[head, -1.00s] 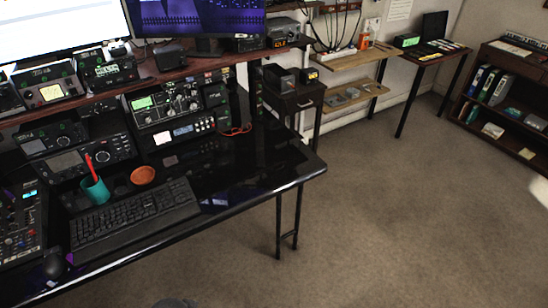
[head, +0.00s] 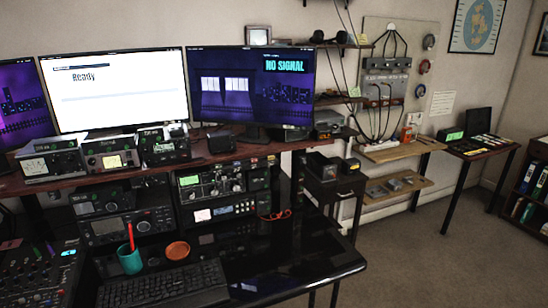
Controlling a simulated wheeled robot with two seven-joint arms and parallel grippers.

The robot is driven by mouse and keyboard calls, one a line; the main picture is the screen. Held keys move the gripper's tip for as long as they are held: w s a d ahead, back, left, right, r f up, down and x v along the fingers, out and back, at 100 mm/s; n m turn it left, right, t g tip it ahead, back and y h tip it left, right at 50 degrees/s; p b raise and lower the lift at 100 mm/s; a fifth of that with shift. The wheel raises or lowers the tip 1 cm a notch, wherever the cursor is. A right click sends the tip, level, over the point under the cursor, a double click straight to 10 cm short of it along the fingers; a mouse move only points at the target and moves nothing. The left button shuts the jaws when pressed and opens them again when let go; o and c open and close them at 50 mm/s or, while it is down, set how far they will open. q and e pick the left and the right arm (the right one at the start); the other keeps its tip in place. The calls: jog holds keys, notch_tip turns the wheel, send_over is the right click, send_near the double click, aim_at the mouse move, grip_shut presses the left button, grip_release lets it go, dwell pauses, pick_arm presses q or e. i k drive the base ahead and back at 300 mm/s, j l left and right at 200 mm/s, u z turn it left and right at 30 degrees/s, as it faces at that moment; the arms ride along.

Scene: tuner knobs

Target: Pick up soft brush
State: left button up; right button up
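No object in the head view can be surely told as the soft brush. A teal cup (head: 130,261) stands on the black desk at the lower left, with a slim red handled item (head: 131,237) upright in it; its lower end is hidden in the cup, so I cannot tell whether it is a brush. An orange-brown round dish (head: 177,250) sits to the right of the cup. Neither of my grippers shows in the head view.
A keyboard (head: 163,287) and a mixer panel (head: 40,272) lie on the desk (head: 300,262). Radio units and monitors (head: 118,89) stand behind. Wooden shelves (head: 400,150) and a small side table (head: 480,148) line the back wall. Open carpet (head: 440,250) is at the right.

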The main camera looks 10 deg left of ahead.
aim_at(133, 247)
jog(key=i+u, duration=0.15)
jog(key=u, duration=0.65)
jog(key=k+j+u, duration=0.1)
jog(key=u, duration=0.55)
jog(key=l+u, duration=0.1)
jog(key=l, duration=0.3)
jog(key=k, duration=0.05)
